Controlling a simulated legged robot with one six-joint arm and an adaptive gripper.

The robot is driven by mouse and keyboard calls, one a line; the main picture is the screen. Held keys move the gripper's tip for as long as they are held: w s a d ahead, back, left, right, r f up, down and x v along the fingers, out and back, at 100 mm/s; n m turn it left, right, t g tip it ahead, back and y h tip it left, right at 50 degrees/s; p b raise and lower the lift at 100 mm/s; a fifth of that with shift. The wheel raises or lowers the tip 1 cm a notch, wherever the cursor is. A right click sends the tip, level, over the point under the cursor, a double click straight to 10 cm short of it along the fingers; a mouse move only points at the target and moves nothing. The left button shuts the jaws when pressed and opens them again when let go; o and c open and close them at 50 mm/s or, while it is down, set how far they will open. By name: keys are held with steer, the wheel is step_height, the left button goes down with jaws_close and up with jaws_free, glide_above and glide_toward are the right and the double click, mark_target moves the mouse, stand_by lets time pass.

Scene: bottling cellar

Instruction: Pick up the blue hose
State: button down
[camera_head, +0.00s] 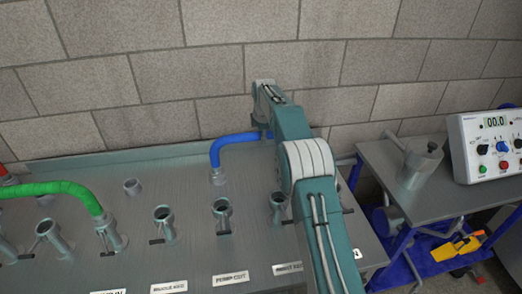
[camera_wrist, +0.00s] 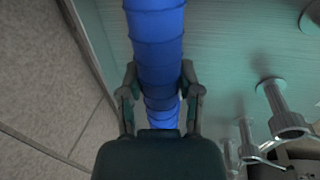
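The blue hose (camera_head: 235,140) rises from a fitting on the metal bench and bends right, where my arm hides the rest in the head view. In the wrist view the ribbed blue hose (camera_wrist: 157,45) runs down the picture between the two fingers of my gripper (camera_wrist: 158,74). One finger stands on each side, right at the hose's edges. I cannot tell whether the fingers press on it or only stand around it. My gripper's fingers are hidden in the head view.
A green hose (camera_head: 55,188) curves over the bench's left side. Several upright ports with small levers, such as one port (camera_head: 222,212), stand along the bench (camera_head: 140,245). A block wall is behind. At right are a cart (camera_head: 440,205) and a control box (camera_head: 488,145).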

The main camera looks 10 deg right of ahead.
stand_by(0.4)
step_height(320, 180, up, 4)
steer(key=shift+s+f, duration=0.15)
steer(key=shift+f, duration=0.1)
steer(key=shift+s+r, duration=0.25)
steer(key=shift+r, duration=0.05)
steer(key=s+a+r, duration=0.1)
steer(key=s+r, duration=0.8)
steer(key=s, duration=0.4)
steer(key=shift+a, duration=0.2)
steer(key=shift+s, duration=0.1)
